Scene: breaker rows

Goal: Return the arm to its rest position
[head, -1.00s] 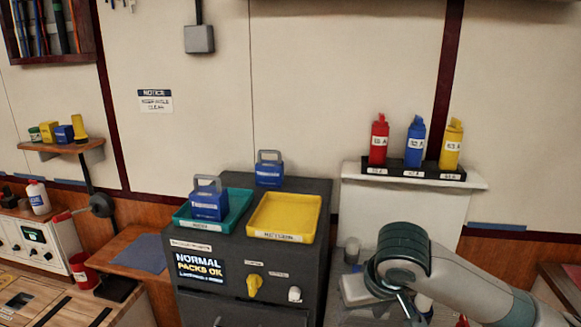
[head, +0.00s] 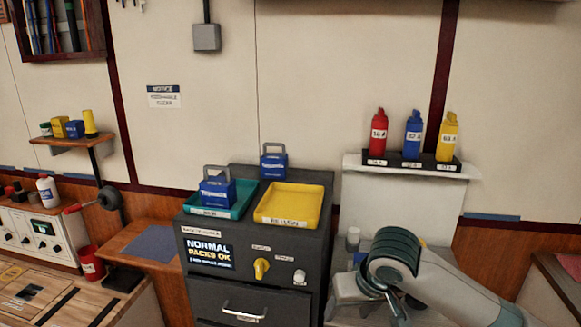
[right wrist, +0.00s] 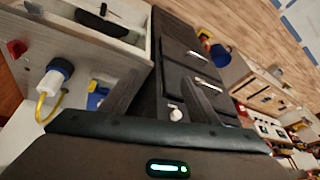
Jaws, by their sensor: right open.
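My right arm (head: 436,277) comes in from the lower right in the head view, bent in front of the light bench right of the dark cabinet. My right gripper (right wrist: 163,97) shows best in the right wrist view, where its two dark fingers stand apart with nothing held between them. In the head view the gripper end is at the bottom, largely hidden by the arm. My left gripper is in neither view.
The dark cabinet (head: 285,266) carries a teal tray (head: 240,207) with a blue pack, a yellow tray (head: 291,202) and another blue pack (head: 273,160). Red, blue and yellow bottles (head: 413,135) stand on the shelf. A drawer handle (head: 243,314) juts from the cabinet front.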

